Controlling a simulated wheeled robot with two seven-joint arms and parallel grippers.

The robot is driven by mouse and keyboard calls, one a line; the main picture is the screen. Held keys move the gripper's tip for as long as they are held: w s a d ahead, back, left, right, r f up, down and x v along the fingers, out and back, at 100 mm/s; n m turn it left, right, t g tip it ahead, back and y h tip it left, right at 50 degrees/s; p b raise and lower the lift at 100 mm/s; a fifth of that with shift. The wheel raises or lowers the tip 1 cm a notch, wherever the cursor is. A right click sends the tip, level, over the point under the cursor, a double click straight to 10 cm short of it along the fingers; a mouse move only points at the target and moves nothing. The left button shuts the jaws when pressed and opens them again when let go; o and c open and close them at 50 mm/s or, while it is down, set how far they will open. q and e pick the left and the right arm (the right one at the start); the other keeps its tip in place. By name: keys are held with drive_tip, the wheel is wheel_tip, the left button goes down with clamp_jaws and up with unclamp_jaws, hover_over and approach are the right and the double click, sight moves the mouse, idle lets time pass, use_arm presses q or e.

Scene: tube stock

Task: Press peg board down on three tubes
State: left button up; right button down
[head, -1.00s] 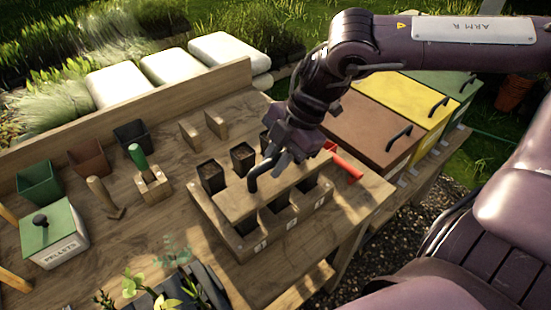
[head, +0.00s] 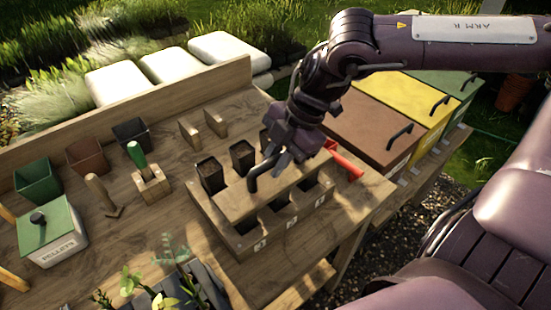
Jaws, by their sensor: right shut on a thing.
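The wooden peg board (head: 238,205) lies level across the middle of a wooden tube rack (head: 244,248), with a black bent handle (head: 254,180) on top. My right gripper (head: 281,157) is shut at the handle, its fingers hiding part of it. Behind the board stand dark tubes filled with soil: a left one (head: 210,174), a middle one (head: 243,157) and a right one partly hidden by my gripper. In front of the board the rack shows dark openings above small number labels. Any pegs under the board are hidden. My left gripper is out of view.
A red tool (head: 347,165) lies right of the rack. Left are a wooden dibber (head: 102,195), a green-handled tool in a block (head: 150,178), empty pots (head: 86,157) and a pellets box (head: 52,240). Seedlings (head: 165,285) stand in front. Lidded bins (head: 372,128) stand right.

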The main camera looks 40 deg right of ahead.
drive_tip(key=shift+f+b, duration=0.35)
drive_tip(key=shift+b, duration=0.1)
idle(0.9)
drive_tip(key=shift+s+f, duration=0.25)
idle(0.8)
drive_tip(key=shift+w+r+p, duration=0.2)
drive_tip(key=shift+r+p, duration=0.55)
drive_tip(key=shift+r, duration=0.3)
drive_tip(key=shift+w+r+p, duration=0.1)
drive_tip(key=shift+r+p, duration=2.95)
drive_tip(key=shift+r, duration=1.15)
